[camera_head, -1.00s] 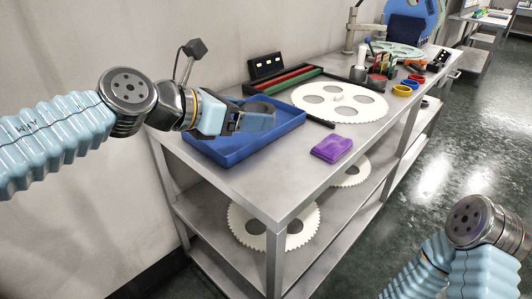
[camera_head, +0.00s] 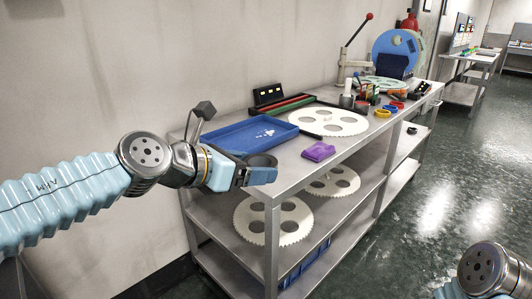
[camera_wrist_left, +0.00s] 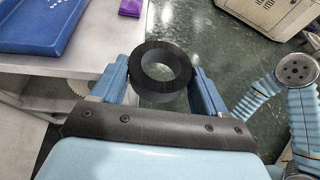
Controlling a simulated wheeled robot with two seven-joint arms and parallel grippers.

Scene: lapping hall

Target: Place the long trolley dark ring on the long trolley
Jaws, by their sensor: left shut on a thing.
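My left gripper (camera_head: 262,172) is shut on a dark ring (camera_head: 262,160), which it grips across its outer sides. In the left wrist view the dark ring (camera_wrist_left: 162,97) sits between both fingers, its round hole facing the camera, with dark floor behind it. In the head view the gripper overlaps the near end of a long grey metal unit with shelves (camera_head: 300,172), which I take for the long trolley; its wheels do not show. My right arm shows at the lower right; its gripper is out of view.
On the top are a blue tray (camera_head: 228,149), a purple block (camera_head: 318,151), a white holed disc (camera_head: 328,114) and a black rack (camera_head: 268,96). Coloured rings and tools stand farther back. Toothed white discs lie on the lower shelf (camera_head: 240,235). Bare top shows around the purple block.

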